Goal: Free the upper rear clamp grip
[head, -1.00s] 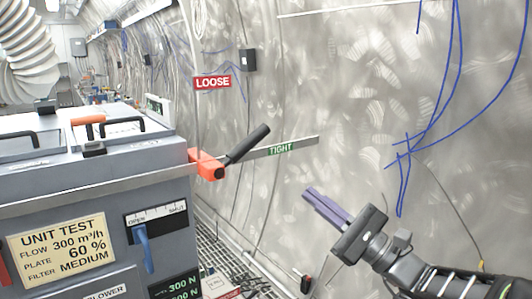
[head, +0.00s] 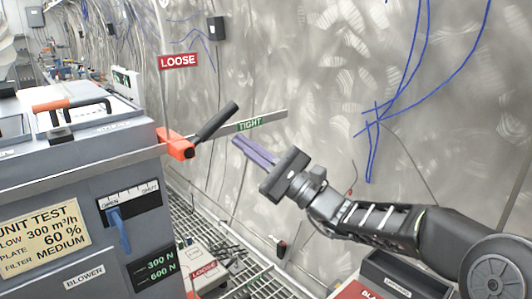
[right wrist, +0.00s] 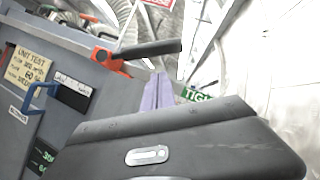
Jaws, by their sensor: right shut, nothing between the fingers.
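The upper rear clamp has a black bar grip (head: 217,121) on an orange body (head: 174,144) at the right edge of the grey test unit (head: 100,175). The grip slants up and right, towards the green TIGHT sign (head: 249,125). It also shows in the right wrist view (right wrist: 150,48), above the fingers. My right gripper (head: 239,143) is shut and empty. Its purple fingers point up and left, a little right of and below the grip in the head view, with no visible contact. My left gripper is not in view.
A red LOOSE sign (head: 179,61) is above the clamp. The curved steel wall (head: 330,120) runs behind my arm. A blue lever (head: 119,230) is on the unit's front. Floor grating (head: 205,225) lies between unit and wall.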

